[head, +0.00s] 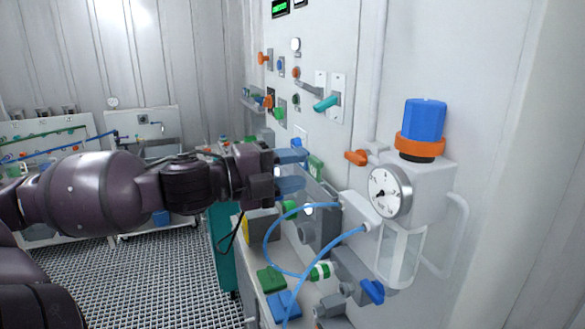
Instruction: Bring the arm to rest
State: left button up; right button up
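My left arm (95,190) comes in from the left and stretches level across the middle of the head view. Its gripper (291,171) is in front of the wall panel, with two blue-grey fingers one above the other and a gap between them. I see nothing held in the gap. The fingers are above and left of the looped blue tubes (268,240); whether they touch anything behind them I cannot tell. My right gripper is not in view.
A pressure gauge (390,191) and a blue-capped filter unit (425,118) are mounted at the right. An orange-handled valve (357,157) and a teal lever (326,103) stick out nearby. A bench (258,291) with fittings lies below the gripper. Open grated floor (165,275) is at the left.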

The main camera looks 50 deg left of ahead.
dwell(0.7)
pick_arm(q)
jog(key=a+f+n+y, duration=0.6)
jog(key=a+f+n, duration=0.2)
jog(key=a+f, duration=0.5)
jog(key=s+f+n+g+y+b, duration=0.1)
jog(key=s+f+n, duration=0.15)
jog(key=f, duration=0.65)
jog(key=s+f+n+g+y, duration=0.2)
jog(key=f+n, duration=0.2)
jog(key=f, duration=0.5)
jog(key=s+d+f+n+g, duration=0.1)
jog(key=s+d+f+n, duration=0.1)
jog(key=d+f, duration=0.35)
jog(key=s+d+f+n, duration=0.2)
jog(key=f, duration=0.7)
jog(key=d+f+n+h, duration=0.1)
jog(key=d+f, duration=0.2)
jog(key=d, duration=0.4)
jog(key=d+f+n+g+b, duration=0.1)
jog(key=d+f+n, duration=0.1)
jog(key=d, duration=0.5)
jog(key=shift+d+f+h, duration=0.2)
jog(key=shift+f+h, duration=0.2)
